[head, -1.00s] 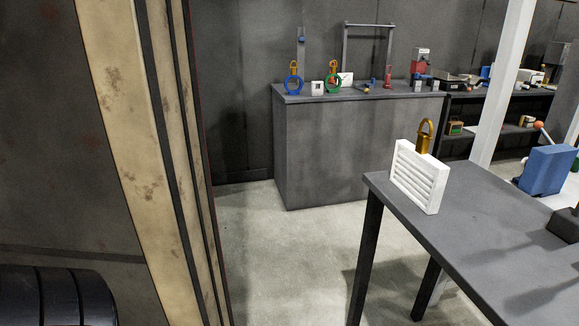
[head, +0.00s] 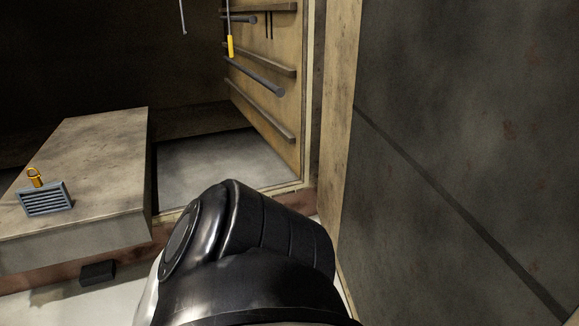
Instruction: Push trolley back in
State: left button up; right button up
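The trolley, as far as I can tell, is the low beige-brown block with a flat top (head: 100,145) at the left. It stands at the oven opening, its front end near the sill and its far end inside the dark chamber. A grey slatted block (head: 46,199) with a brass loop (head: 35,176) sits on its top near the front left. A black, glossy link of my own arm fills the bottom middle and hides part of the sill. Neither of my grippers shows, and no contact with the trolley is visible.
The oven's right inner wall (head: 268,100) carries several rails. A yellow-ended rod (head: 230,46) hangs near it. Bare chamber floor (head: 205,165) lies right of the trolley. A large dark panel (head: 450,150) stands at the right. A small black block (head: 98,273) is below the sill.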

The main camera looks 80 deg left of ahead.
aim_at(103, 160)
jog(key=u, duration=3.8)
jog(key=i, duration=1.95)
jog(key=u, duration=0.3)
